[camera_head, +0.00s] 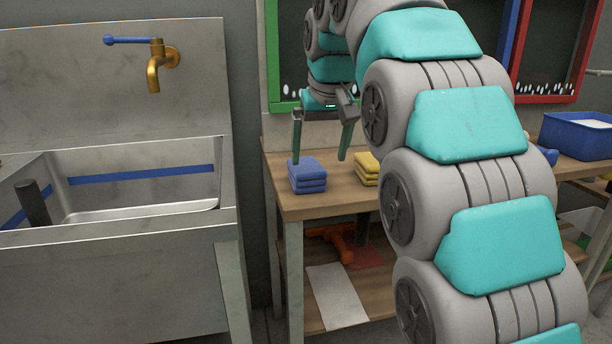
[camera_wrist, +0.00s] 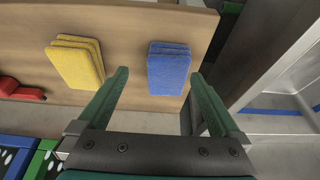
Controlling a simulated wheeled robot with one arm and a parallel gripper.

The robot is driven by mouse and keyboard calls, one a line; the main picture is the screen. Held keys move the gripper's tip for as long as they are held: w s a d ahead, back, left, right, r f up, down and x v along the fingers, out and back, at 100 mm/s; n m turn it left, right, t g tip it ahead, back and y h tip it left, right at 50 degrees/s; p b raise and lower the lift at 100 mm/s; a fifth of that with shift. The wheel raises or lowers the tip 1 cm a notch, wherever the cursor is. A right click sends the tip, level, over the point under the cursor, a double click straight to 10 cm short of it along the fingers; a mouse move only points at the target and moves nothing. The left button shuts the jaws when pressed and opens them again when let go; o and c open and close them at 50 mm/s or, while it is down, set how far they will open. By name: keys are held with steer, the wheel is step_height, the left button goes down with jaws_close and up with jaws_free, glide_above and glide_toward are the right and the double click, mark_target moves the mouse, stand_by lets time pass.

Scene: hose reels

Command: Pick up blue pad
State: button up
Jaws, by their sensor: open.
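A stack of blue pads (camera_head: 307,174) lies on the wooden table near its left end, close to the sink. It also shows in the wrist view (camera_wrist: 169,70), upper middle, between the lines of my two fingers. My gripper (camera_head: 322,153) is open and empty, with its fingers pointing down above and around the stack in the head view. In the wrist view my gripper (camera_wrist: 160,82) has its fingertips to either side of the blue stack, nearer the camera. I cannot tell how far above the stack they are.
A stack of yellow pads (camera_head: 366,168) lies right of the blue ones on the wooden table (camera_head: 325,203). A metal sink (camera_head: 110,225) with a brass tap (camera_head: 157,66) stands at left. A blue bin (camera_head: 577,136) is at right. An orange object (camera_head: 343,243) sits on the lower shelf.

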mark_target(307, 167)
steer(key=shift+w+a+r, duration=0.45)
steer(key=shift+a+r, duration=0.05)
steer(key=shift+a, duration=0.1)
steer(key=shift+a+f, duration=0.1)
steer(key=shift+f, duration=0.05)
steer(key=shift+w+a+x, duration=0.1)
steer(key=shift+x, duration=1.8)
steer(key=shift+w+a+x, duration=0.1)
steer(key=shift+x, duration=1.75)
steer(key=c, duration=1.2)
